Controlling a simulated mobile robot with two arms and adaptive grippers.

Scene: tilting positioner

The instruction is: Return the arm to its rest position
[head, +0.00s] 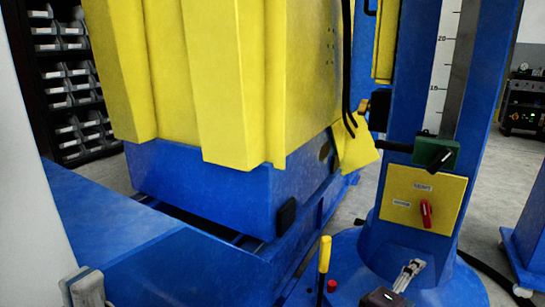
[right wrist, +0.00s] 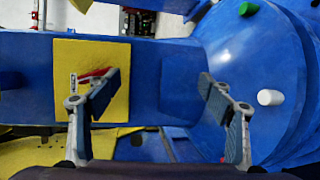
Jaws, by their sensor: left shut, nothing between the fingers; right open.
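My right gripper (head: 410,268) is at the bottom of the head view, in front of the blue column's base and below the yellow switch panel (head: 396,198). In the right wrist view its two fingers (right wrist: 160,88) are spread, with nothing between them. The red rotary switch (head: 426,214) is on the panel; in the right wrist view, the red switch (right wrist: 95,75) is partly hidden behind the left finger. The fingers appear apart from the panel. My left gripper (head: 88,288) is at the bottom left edge of the head view, shut and empty; its lower part is cut off.
A yellow-handled lever (head: 323,262) and a red button (head: 331,286) stand left of the right gripper. The big yellow machine body (head: 225,80) and blue base (head: 190,185) fill the left. Grey floor shows between.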

